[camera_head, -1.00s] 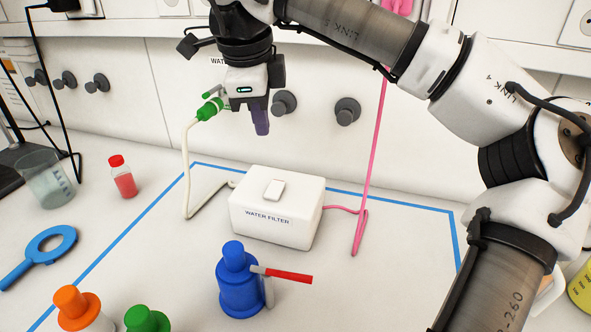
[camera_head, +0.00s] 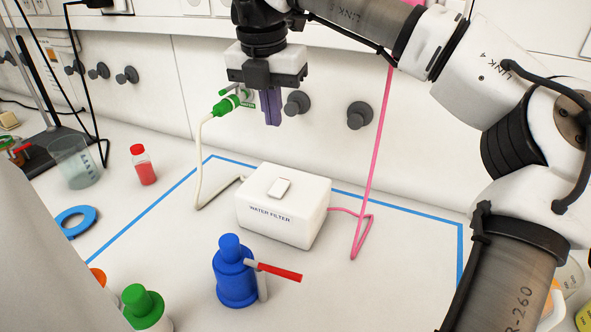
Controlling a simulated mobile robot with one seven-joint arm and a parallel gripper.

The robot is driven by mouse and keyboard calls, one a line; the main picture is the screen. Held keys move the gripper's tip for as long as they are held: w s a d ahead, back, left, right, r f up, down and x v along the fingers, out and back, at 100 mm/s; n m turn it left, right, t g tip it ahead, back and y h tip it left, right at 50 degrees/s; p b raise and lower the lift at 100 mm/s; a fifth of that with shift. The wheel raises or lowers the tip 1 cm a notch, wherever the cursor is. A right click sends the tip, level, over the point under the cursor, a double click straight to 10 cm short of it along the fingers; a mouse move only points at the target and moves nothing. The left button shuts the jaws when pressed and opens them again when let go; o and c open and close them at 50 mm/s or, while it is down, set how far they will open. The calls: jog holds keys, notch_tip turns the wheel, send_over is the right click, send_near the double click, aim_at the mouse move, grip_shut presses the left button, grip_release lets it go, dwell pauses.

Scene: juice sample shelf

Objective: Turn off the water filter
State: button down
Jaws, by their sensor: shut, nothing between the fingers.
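The water filter (camera_head: 269,221) is a white box with a "WATER FILTER" label on its front, standing on the bench inside a blue taped outline. A small white rocker switch (camera_head: 279,188) sits on its top; whether it is on or off I cannot tell. My gripper (camera_head: 271,118) hangs above and behind the box, pointing down, with its purple fingers shut and empty. It is apart from the box and the switch. A cream hose with a green fitting (camera_head: 228,104) runs to the box's left side. A pink hose (camera_head: 372,170) joins its right side.
A blue bottle (camera_head: 234,275) with a red-handled valve (camera_head: 280,272) stands in front of the box. A green-capped bottle (camera_head: 142,303), a red bottle (camera_head: 143,168) and a glass beaker (camera_head: 75,163) stand to the left. Wall knobs (camera_head: 359,115) are behind.

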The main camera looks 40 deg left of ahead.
aim_at(282, 182)
jog(key=shift+m, duration=0.5)
jog(key=f+p, duration=0.1)
jog(key=f, duration=0.3)
jog(key=w+f+p, duration=0.1)
jog(key=f, duration=0.4)
jog(key=w+f+p, duration=0.1)
jog(key=f, duration=0.4)
jog(key=shift+a, duration=0.25)
